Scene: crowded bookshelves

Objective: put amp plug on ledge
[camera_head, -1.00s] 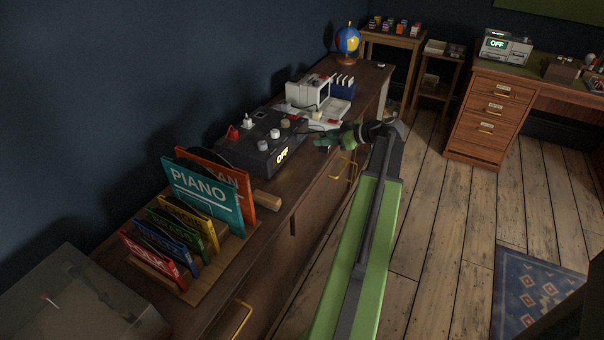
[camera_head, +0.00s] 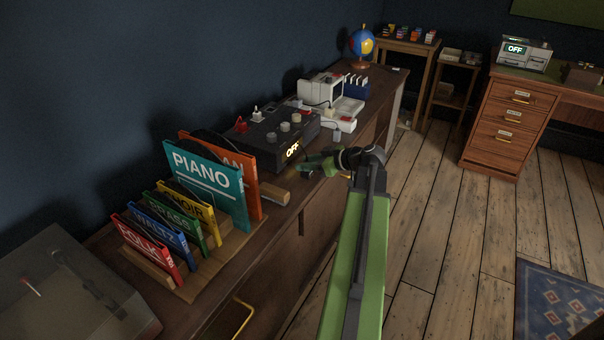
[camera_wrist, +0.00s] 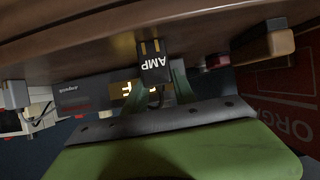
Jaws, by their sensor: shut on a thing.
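The black amp plug (camera_wrist: 154,66), marked AMP, shows upside down in the wrist view with two brass prongs pointing up the picture. My gripper (camera_wrist: 155,82) is shut on it, with a green finger on either side. In the head view my gripper (camera_head: 313,166) is at the front edge of the sideboard (camera_head: 262,222), just in front of the black amp box (camera_head: 262,146) with its lit OFF display. The plug is too small to make out there. I cannot tell which surface is the ledge.
A rack of records (camera_head: 205,262) and a wooden block (camera_head: 275,196) stand left of my gripper. A white device (camera_head: 322,90) stands behind the amp box. A globe (camera_head: 361,44) is at the far end.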

